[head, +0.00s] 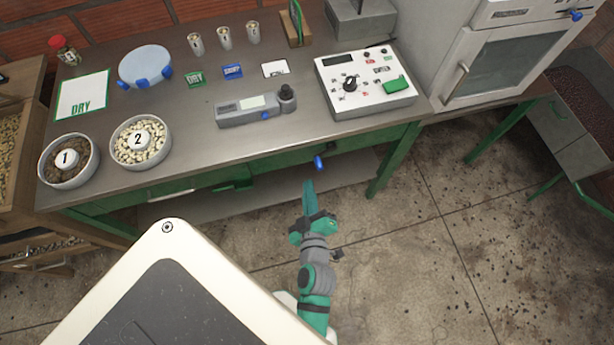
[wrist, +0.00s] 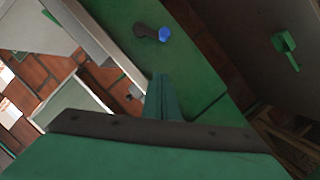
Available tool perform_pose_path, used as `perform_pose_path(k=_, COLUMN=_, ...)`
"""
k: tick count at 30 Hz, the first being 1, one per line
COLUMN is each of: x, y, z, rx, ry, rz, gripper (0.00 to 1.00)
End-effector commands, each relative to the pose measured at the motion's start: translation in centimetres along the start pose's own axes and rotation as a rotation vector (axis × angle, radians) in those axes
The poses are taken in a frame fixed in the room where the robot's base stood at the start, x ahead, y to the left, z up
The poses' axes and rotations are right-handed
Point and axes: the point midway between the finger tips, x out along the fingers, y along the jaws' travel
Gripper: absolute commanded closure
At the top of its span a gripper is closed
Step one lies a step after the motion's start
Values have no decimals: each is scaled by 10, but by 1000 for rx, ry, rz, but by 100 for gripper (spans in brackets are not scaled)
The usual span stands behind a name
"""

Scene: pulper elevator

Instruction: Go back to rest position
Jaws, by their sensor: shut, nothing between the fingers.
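My gripper (head: 309,190) shows in the head view in front of the workbench's front edge, pointing toward the bench. Its green fingers are together with nothing between them. In the wrist view the gripper (wrist: 161,82) also shows with its fingers closed, below a dark handle with a blue tip (wrist: 165,34) on a green panel. The same blue-tipped handle (head: 319,162) lies just beyond the fingertips in the head view. I cannot tell whether the fingers touch it.
The metal workbench (head: 300,130) holds two numbered bowls (head: 68,160), a grey handheld device (head: 255,106) and a white control box (head: 365,85). A white cabinet (head: 500,65) stands at the right. The concrete floor (head: 420,250) right of my arm is clear.

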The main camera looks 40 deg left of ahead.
Motion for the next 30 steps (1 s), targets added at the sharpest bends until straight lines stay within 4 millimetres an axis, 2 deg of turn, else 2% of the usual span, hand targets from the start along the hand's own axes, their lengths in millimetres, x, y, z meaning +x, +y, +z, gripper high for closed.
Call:
perform_pose_path(k=4, x=-10, y=-1, z=0, rx=-1, ry=1, rz=-3, gripper=100)
perform_pose_path(k=13, x=-12, y=0, z=-1, rx=0, ry=2, rz=-2, gripper=100)
perform_pose_path(k=17, x=-21, y=3, z=7, rx=27, ry=-23, rz=16, gripper=100)
perform_pose_path(k=20, x=-44, y=11, z=24, rx=97, ry=-81, rz=65, gripper=100)
perform_pose_path(k=24, x=-97, y=25, z=49, rx=260, ry=-185, rz=187, gripper=100)
perform_pose_path(k=27, x=-137, y=34, z=58, rx=385, ry=-240, rz=290, gripper=100)
perform_pose_path(k=30, x=-176, y=41, z=59, rx=507, ry=-277, rz=394, gripper=100)
